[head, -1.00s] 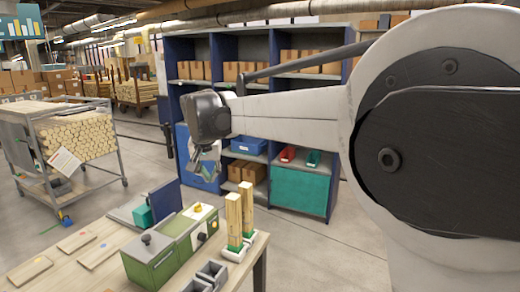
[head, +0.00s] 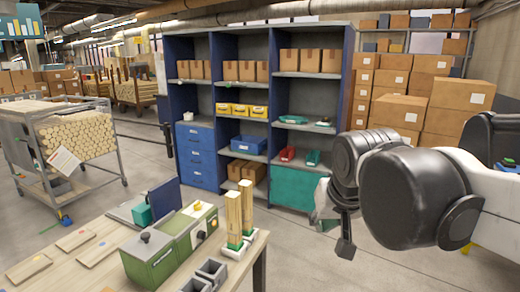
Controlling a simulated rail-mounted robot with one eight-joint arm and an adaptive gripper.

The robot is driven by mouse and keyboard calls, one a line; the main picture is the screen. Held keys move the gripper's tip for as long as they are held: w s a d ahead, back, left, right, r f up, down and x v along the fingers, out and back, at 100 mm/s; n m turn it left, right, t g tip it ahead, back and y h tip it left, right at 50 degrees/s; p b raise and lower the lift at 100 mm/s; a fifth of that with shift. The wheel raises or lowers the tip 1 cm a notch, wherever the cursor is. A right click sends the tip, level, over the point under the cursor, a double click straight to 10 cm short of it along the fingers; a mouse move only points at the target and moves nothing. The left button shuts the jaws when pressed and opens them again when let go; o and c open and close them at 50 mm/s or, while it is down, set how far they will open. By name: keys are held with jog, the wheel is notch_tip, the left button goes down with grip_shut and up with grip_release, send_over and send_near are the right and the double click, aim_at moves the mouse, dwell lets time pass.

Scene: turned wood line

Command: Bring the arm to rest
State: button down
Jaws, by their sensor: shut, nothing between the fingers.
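My arm (head: 425,195) reaches in from the right edge of the head view, bent, with its dark rounded joint toward the camera. My gripper (head: 345,248) hangs at its end, right of the workbench and in front of the teal cabinet door. It points down and is shut and empty. It is clear of the bench and the shelf. The split between its fingers is too small to make out.
A wooden workbench (head: 100,256) at lower left holds a green machine (head: 165,250) and wooden posts (head: 240,213) in white bases. A blue shelf unit (head: 262,42) stands behind. Stacked cartons (head: 455,110) fill the back right. Floor right of the bench is open.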

jog(key=s+d+f, duration=0.3)
jog(key=s+f, duration=0.1)
jog(key=s, duration=0.2)
jog(key=s+d+f+t, duration=0.1)
jog(key=s+d+f, duration=0.2)
jog(key=s+f, duration=0.2)
jog(key=shift+s+d, duration=0.35)
jog(key=shift+s, duration=0.35)
dwell(1.0)
